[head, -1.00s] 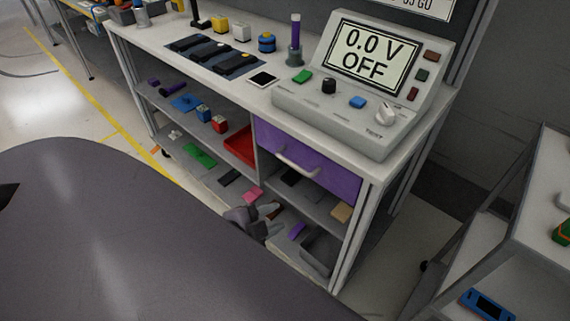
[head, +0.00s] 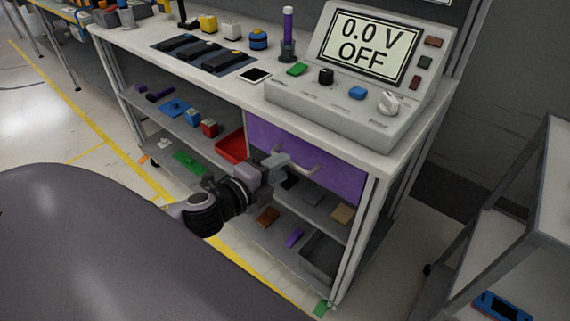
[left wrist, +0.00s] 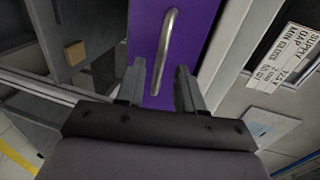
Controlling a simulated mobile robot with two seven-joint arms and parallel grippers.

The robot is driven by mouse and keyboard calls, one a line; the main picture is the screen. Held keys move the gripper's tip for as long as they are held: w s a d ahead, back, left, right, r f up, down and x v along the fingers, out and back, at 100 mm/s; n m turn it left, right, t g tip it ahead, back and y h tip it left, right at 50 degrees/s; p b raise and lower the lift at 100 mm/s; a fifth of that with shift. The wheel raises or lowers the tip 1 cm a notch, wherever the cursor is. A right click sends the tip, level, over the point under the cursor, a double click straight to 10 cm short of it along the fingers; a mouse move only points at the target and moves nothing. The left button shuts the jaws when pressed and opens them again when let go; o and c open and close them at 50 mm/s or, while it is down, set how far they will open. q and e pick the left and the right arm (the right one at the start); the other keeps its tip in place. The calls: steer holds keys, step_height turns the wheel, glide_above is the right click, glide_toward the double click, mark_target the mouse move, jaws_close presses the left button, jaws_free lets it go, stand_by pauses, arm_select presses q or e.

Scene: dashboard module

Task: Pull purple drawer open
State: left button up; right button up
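The purple drawer (head: 335,178) sits under the right part of the bench top and looks shut. Its pale bar handle (head: 297,162) runs across its front. My left gripper (head: 284,163) is at the left part of the drawer front, close to the handle. In the left wrist view the purple drawer front (left wrist: 150,98) lies ahead, with the metal handle (left wrist: 165,50) upright in the picture. The two fingers of the left gripper (left wrist: 160,85) are apart, and the handle's lower end shows between or just beyond their tips. Contact cannot be told. My right gripper is in neither view.
A white bench (head: 225,88) carries a test unit (head: 345,105) reading "0.0 V OFF". Shelves below hold a red tray (head: 231,146), a grey bin (head: 322,258) and small loose parts. A grey rack (head: 510,225) stands at the right, with floor between.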

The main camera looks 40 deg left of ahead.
arm_select(q)
steer(key=shift+x, duration=1.4)
jaws_close()
